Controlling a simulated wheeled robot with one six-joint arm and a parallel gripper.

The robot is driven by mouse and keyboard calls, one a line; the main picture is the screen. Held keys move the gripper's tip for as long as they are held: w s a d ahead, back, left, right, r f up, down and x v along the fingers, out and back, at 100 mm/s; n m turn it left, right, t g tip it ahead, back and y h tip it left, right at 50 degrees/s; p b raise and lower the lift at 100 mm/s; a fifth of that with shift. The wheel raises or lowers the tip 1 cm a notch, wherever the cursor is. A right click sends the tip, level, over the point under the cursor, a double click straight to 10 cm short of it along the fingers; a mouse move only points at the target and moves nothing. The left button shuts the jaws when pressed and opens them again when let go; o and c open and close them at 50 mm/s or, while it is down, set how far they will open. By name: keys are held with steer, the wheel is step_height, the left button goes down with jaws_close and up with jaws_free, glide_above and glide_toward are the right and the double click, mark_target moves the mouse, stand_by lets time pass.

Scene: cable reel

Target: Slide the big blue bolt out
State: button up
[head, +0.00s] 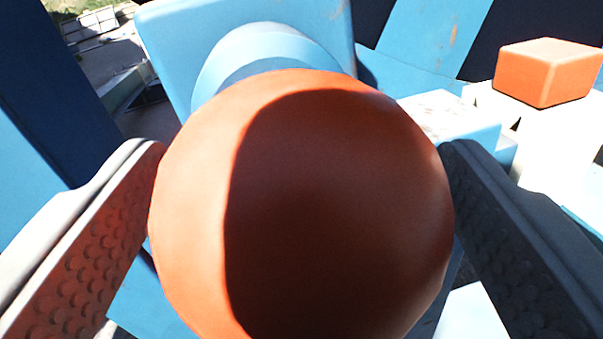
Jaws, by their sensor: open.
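A large orange-red ball-shaped knob (200,200) fills the middle of the view, very close to the camera. Behind its top a light blue round bolt (268,48) shows, running into a blue block. The knob appears to sit on the near end of this bolt and hides most of it. My gripper (302,165) is open, with one finger on each side of the knob. The fingertips lie close to the knob's left and right sides; I cannot tell whether they touch it. A dark shadow covers much of the knob.
A blue plate (170,50) stands behind the bolt. A dark blue beam (60,110) runs down the left. At right an orange block (548,72) sits on a white part (545,130). Paved ground (110,60) shows at upper left.

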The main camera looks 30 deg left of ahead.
steer(key=c, duration=1.3)
steer(key=v, duration=0.3)
steer(key=d+v, duration=0.1)
steer(key=v, duration=0.3)
steer(key=w+d+v, duration=0.1)
steer(key=v, duration=0.2)
steer(key=shift+s, duration=0.3)
steer(key=shift+c, duration=0.2)
steer(key=o, duration=1.3)
steer(key=shift+s+d, duration=0.1)
steer(key=shift+d, duration=0.1)
steer(key=shift+o, duration=0.2)
steer(key=shift+s, duration=0.1)
steer(key=v, duration=1.7)
steer(key=shift+s, duration=0.15)
